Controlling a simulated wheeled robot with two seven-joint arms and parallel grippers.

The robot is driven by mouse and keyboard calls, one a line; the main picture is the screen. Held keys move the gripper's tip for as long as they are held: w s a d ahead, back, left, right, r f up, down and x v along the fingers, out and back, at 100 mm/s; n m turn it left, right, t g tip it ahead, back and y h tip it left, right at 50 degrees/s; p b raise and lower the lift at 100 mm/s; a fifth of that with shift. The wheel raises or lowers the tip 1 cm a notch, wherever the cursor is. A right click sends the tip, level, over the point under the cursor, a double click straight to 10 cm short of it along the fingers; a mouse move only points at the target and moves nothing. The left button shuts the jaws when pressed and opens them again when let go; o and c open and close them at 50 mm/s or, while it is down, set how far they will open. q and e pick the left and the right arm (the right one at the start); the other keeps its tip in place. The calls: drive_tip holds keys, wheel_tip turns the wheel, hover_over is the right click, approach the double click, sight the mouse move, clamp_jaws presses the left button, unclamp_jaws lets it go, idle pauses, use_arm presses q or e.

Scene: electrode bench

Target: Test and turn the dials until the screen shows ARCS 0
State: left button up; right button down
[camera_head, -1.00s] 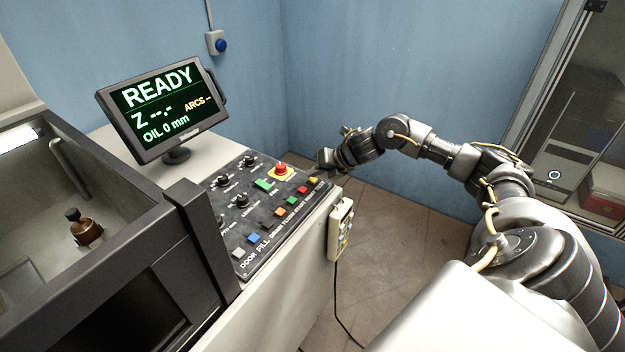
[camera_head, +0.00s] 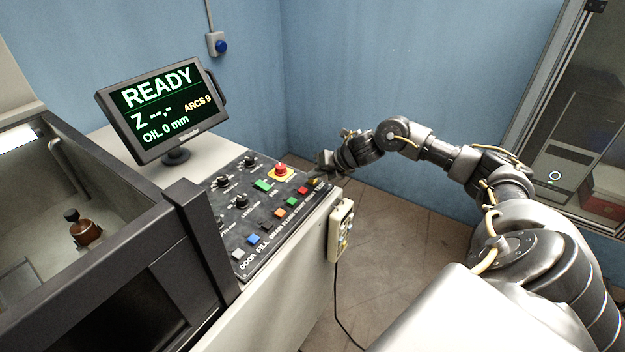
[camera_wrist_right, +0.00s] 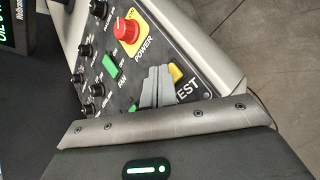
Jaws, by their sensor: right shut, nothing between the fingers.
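The screen (camera_head: 160,108) in the head view reads READY, Z --.-, ARCS 9 and OIL 0 mm. The control panel (camera_head: 268,222) carries several black dials, among them one dial (camera_head: 242,201) near its middle and another (camera_head: 250,162) at its back edge. My right gripper (camera_head: 316,178) is shut and empty, low over the panel's far right end. In the right wrist view its fingertips (camera_wrist_right: 158,72) are together beside the yellow test button (camera_wrist_right: 176,74); I cannot tell whether they touch it. Dials (camera_wrist_right: 85,50) also show there. My left gripper is not in view.
A red power knob (camera_head: 281,169) on a yellow plate stands up near my right gripper. A hand pendant (camera_head: 341,230) hangs on the cabinet's side. At left is an open tank with a brown bottle (camera_head: 86,232). Floor right of the cabinet is clear.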

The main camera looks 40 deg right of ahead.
drive_tip(key=shift+r+p, duration=0.35)
drive_tip(key=shift+r, duration=0.4)
wheel_tip(320, 180, up, 6)
drive_tip(key=p, duration=0.4)
drive_tip(key=shift+p, duration=0.3)
idle(0.4)
